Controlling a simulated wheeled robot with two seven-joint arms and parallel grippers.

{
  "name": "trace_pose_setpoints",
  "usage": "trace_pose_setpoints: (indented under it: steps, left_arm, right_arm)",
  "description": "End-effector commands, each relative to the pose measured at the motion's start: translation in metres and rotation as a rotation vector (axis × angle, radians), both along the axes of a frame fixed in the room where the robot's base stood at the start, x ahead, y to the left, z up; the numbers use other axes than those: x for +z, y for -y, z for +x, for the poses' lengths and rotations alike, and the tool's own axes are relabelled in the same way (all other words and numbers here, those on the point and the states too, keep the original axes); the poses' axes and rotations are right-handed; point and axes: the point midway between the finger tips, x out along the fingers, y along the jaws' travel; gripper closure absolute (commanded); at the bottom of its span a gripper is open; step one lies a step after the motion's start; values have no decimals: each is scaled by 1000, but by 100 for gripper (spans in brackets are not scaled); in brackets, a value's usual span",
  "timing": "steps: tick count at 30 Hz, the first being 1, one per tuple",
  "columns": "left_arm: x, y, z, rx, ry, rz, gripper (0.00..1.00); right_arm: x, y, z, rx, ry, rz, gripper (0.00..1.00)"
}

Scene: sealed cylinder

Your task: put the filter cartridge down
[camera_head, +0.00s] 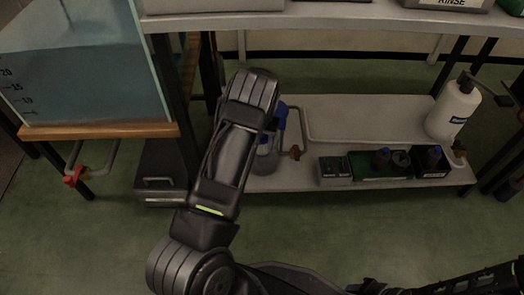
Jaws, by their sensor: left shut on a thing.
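My left arm reaches up the middle of the view to the low shelf, and its wrist end (252,90) hides most of the left gripper. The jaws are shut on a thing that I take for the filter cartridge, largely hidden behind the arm. A blue part (282,114) and a pale grey, rounded body (265,162) show just right of my wrist. I cannot tell whether they belong to the cartridge or to a separate bottle on the shelf. My right arm shows dark at the bottom right edge; its jaws cannot be made out.
The low shelf (365,115) has bare room in its middle. Along its front stand a small grey box (334,170) and a green-and-black tray (368,172) with small items. A white pump bottle (454,108) stands right. A water tank (85,75) is left, a tabletop (330,18) above.

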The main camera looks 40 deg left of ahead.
Motion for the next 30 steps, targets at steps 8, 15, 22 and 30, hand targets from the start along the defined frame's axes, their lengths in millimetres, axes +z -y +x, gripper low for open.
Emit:
trace_pose_setpoints:
  steps: [8,15,22,30]
  left_arm:
    - [-2,0,0,0,0,0,95]
    - [-34,0,0,-1,0,1,95]
    - [-36,0,1,-1,2,1,95]
    - [-39,0,0,-1,1,0,46]
  right_arm:
    - [-1,0,1,0,1,0,64]
    - [-16,0,3,-4,7,-1,64]
    - [-15,0,3,-4,8,0,64]
    - [-17,0,4,-4,8,0,64]
